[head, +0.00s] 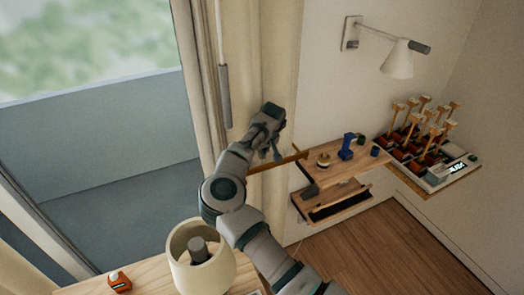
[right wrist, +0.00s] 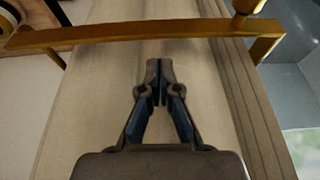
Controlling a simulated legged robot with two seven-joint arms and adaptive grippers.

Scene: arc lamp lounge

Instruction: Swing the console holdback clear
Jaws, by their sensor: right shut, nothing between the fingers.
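The holdback is a brass-coloured bar (head: 278,162) that runs from beside the console shelf (head: 325,162) across the front of the beige curtain (head: 281,60). In the right wrist view the bar (right wrist: 150,37) crosses the top of the picture, with a bent end and a knob (right wrist: 246,8) at the right. My right gripper (head: 277,153) is close to the bar, in front of the curtain. In the right wrist view my right gripper (right wrist: 159,68) is shut and empty, its tips just short of the bar with a small gap in the picture. My left gripper is not in view.
The shelf holds a blue item (head: 347,147) and small round pieces. A tray of upright wooden-handled tools (head: 425,130) is at the right. A wall lamp (head: 397,60) hangs above. A cream lampshade (head: 200,262) stands near my arm. A grey wand (head: 224,95) hangs by the curtain.

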